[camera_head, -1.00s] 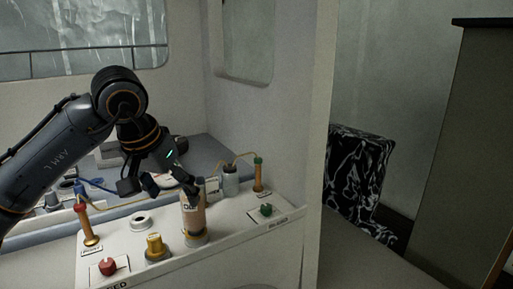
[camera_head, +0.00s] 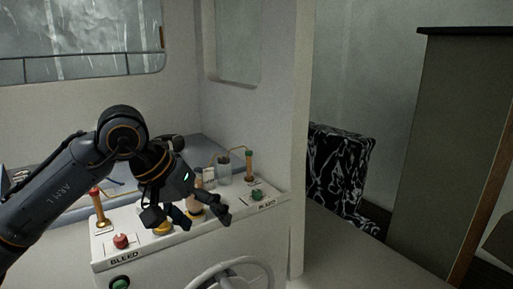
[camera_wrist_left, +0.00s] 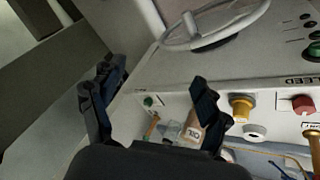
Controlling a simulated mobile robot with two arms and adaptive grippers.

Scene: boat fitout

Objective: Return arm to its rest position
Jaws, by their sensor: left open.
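My left arm (camera_head: 75,187) comes in from the left, bent at the elbow, over the white console. Its left gripper (camera_head: 202,218) is open, with spread dark fingers in front of the console's top. It also shows in the left wrist view (camera_wrist_left: 152,88), with nothing between its fingers. A tan bottle labelled OIL (camera_wrist_left: 188,135) stands on the console beyond the gripper. In the head view the gripper hides most of it. My right gripper is not in view.
The console (camera_head: 185,262) carries a red knob (camera_head: 121,241), a yellow fitting (camera_head: 162,229), a green knob (camera_head: 257,195) and a clear jar (camera_head: 224,174). A steering wheel (camera_head: 262,267) sticks out in front. A patterned chair (camera_head: 335,175) and a cabinet (camera_head: 445,140) stand right.

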